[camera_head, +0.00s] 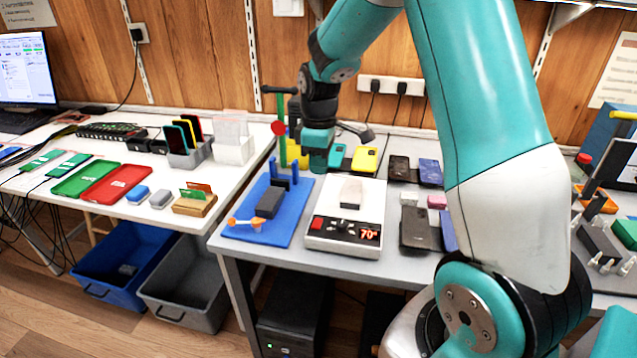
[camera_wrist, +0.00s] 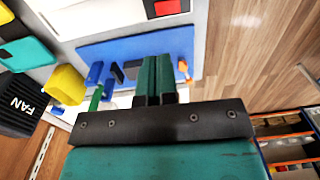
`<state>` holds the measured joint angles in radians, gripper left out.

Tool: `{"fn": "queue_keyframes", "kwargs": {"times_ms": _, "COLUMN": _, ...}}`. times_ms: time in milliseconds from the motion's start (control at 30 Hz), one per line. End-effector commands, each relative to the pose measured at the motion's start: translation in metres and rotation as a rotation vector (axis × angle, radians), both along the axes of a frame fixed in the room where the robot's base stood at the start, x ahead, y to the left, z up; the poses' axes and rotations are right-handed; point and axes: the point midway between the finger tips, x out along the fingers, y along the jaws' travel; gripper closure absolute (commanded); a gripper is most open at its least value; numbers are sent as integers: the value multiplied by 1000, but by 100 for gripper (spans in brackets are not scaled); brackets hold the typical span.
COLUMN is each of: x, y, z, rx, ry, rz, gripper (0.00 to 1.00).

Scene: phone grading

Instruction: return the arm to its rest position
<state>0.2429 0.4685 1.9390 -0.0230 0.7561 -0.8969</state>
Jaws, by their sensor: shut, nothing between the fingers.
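My arm reaches over the grey worktable (camera_head: 375,284) from the right in the head view. My gripper (camera_head: 318,165) points down near the back of the table, behind the blue fixture board and the white heating device. In the wrist view my gripper (camera_wrist: 157,75) shows two teal fingers pressed together with nothing between them. The blue board (camera_head: 253,236) carries a dark block, blue posts and an orange clamp; it also shows in the wrist view (camera_wrist: 205,45). The white device (camera_head: 340,247) has a red button and a 70° display.
A white table (camera_head: 135,220) with green and red trays is at left. Blue (camera_head: 110,285) and grey (camera_head: 165,310) bins sit below it.

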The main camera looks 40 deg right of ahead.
Motion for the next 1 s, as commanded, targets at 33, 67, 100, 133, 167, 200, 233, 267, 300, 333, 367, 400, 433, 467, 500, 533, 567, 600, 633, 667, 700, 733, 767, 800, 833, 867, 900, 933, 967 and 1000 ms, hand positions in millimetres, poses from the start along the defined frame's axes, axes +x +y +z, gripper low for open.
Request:
{"fn": "queue_keyframes", "kwargs": {"times_ms": 33, "x": 0, "y": -1, "z": 5, "rx": 1, "ry": -1, "rz": 0, "gripper": 100}}
{"fn": "queue_keyframes", "kwargs": {"times_ms": 67, "x": 1, "y": -1, "z": 7, "rx": 0, "ry": -1, "rz": 0, "gripper": 100}}
{"fn": "queue_keyframes", "kwargs": {"times_ms": 100, "x": 1, "y": -1, "z": 8, "rx": 0, "ry": -1, "rz": 0, "gripper": 100}}
{"fn": "queue_keyframes", "kwargs": {"times_ms": 133, "x": 1, "y": -1, "z": 9, "rx": 0, "ry": -1, "rz": 0, "gripper": 100}}
{"fn": "queue_keyframes", "kwargs": {"times_ms": 167, "x": 1, "y": -1, "z": 10, "rx": 0, "ry": -1, "rz": 0, "gripper": 100}}
{"fn": "queue_keyframes", "kwargs": {"times_ms": 200, "x": 1, "y": -1, "z": 11, "rx": 0, "ry": 0, "rz": 0, "gripper": 100}}
{"fn": "queue_keyframes", "kwargs": {"times_ms": 233, "x": 1, "y": -1, "z": 11, "rx": 0, "ry": 0, "rz": 0, "gripper": 100}}
{"fn": "queue_keyframes", "kwargs": {"times_ms": 267, "x": 1, "y": -1, "z": 11, "rx": 0, "ry": 0, "rz": 0, "gripper": 100}}
{"fn": "queue_keyframes", "kwargs": {"times_ms": 300, "x": 1, "y": -1, "z": 11, "rx": 0, "ry": 0, "rz": 0, "gripper": 100}}
{"fn": "queue_keyframes", "kwargs": {"times_ms": 333, "x": 1, "y": -1, "z": 11, "rx": 0, "ry": 0, "rz": 0, "gripper": 100}}
{"fn": "queue_keyframes", "kwargs": {"times_ms": 367, "x": 1, "y": -1, "z": 11, "rx": 0, "ry": 0, "rz": 0, "gripper": 100}}
{"fn": "queue_keyframes", "kwargs": {"times_ms": 400, "x": 1, "y": -1, "z": 10, "rx": 0, "ry": 0, "rz": 0, "gripper": 100}}
{"fn": "queue_keyframes", "kwargs": {"times_ms": 433, "x": 1, "y": -1, "z": 10, "rx": 0, "ry": 0, "rz": 0, "gripper": 100}}
{"fn": "queue_keyframes", "kwargs": {"times_ms": 467, "x": 1, "y": -1, "z": 10, "rx": 0, "ry": 0, "rz": 0, "gripper": 100}}
{"fn": "queue_keyframes", "kwargs": {"times_ms": 500, "x": 1, "y": -1, "z": 10, "rx": 0, "ry": 0, "rz": 0, "gripper": 100}}
{"fn": "queue_keyframes", "kwargs": {"times_ms": 533, "x": 1, "y": -1, "z": 10, "rx": 0, "ry": 0, "rz": 0, "gripper": 100}}
{"fn": "queue_keyframes", "kwargs": {"times_ms": 567, "x": 1, "y": -1, "z": 10, "rx": 0, "ry": 0, "rz": 0, "gripper": 100}}
{"fn": "queue_keyframes", "kwargs": {"times_ms": 600, "x": 1, "y": -1, "z": 10, "rx": 0, "ry": 0, "rz": 0, "gripper": 100}}
{"fn": "queue_keyframes", "kwargs": {"times_ms": 633, "x": 1, "y": -1, "z": 10, "rx": 0, "ry": 0, "rz": 0, "gripper": 100}}
{"fn": "queue_keyframes", "kwargs": {"times_ms": 667, "x": 1, "y": -1, "z": 10, "rx": 0, "ry": 0, "rz": 0, "gripper": 100}}
{"fn": "queue_keyframes", "kwargs": {"times_ms": 700, "x": 1, "y": -1, "z": 10, "rx": 0, "ry": 0, "rz": 0, "gripper": 100}}
{"fn": "queue_keyframes", "kwargs": {"times_ms": 733, "x": 0, "y": 0, "z": 11, "rx": 1, "ry": -1, "rz": 0, "gripper": 100}}
{"fn": "queue_keyframes", "kwargs": {"times_ms": 767, "x": 0, "y": 2, "z": 12, "rx": 2, "ry": -2, "rz": 1, "gripper": 100}}
{"fn": "queue_keyframes", "kwargs": {"times_ms": 800, "x": -2, "y": 8, "z": 16, "rx": 6, "ry": -6, "rz": 2, "gripper": 100}}
{"fn": "queue_keyframes", "kwargs": {"times_ms": 833, "x": -4, "y": 14, "z": 21, "rx": 10, "ry": -11, "rz": 1, "gripper": 100}}
{"fn": "queue_keyframes", "kwargs": {"times_ms": 867, "x": -6, "y": 22, "z": 26, "rx": 16, "ry": -18, "rz": 0, "gripper": 100}}
{"fn": "queue_keyframes", "kwargs": {"times_ms": 900, "x": -12, "y": 37, "z": 36, "rx": 29, "ry": -27, "rz": 1, "gripper": 100}}
{"fn": "queue_keyframes", "kwargs": {"times_ms": 933, "x": -18, "y": 50, "z": 44, "rx": 40, "ry": -35, "rz": 0, "gripper": 100}}
{"fn": "queue_keyframes", "kwargs": {"times_ms": 967, "x": -25, "y": 64, "z": 53, "rx": 55, "ry": -43, "rz": -2, "gripper": 100}}
{"fn": "queue_keyframes", "kwargs": {"times_ms": 1000, "x": -37, "y": 86, "z": 65, "rx": 76, "ry": -53, "rz": -4, "gripper": 100}}
